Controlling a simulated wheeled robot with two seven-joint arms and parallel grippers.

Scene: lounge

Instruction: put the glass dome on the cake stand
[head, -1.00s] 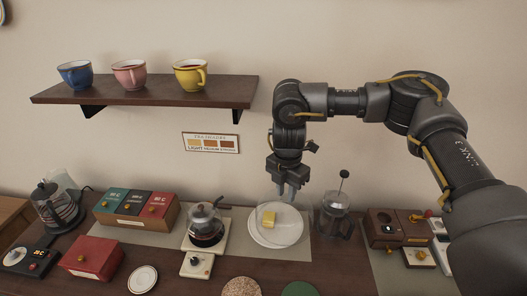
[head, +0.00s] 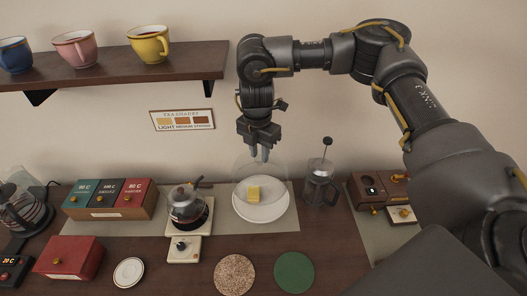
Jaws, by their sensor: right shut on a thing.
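The glass dome (head: 273,178) is clear and faint in the head view. It hangs from my right gripper (head: 261,157), which is shut on its top and points down. The dome is above and around a yellow piece of cake (head: 253,193) on the round white cake stand (head: 262,213). The dome's lower rim is hard to see, so I cannot tell whether it touches the stand. My left gripper is not in view.
A French press (head: 321,187) stands close to the right of the stand. A glass coffee pot (head: 187,207) stands to its left. Brown speckled (head: 234,273) and green (head: 294,272) round mats lie in front. A cup shelf (head: 130,68) is at upper left.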

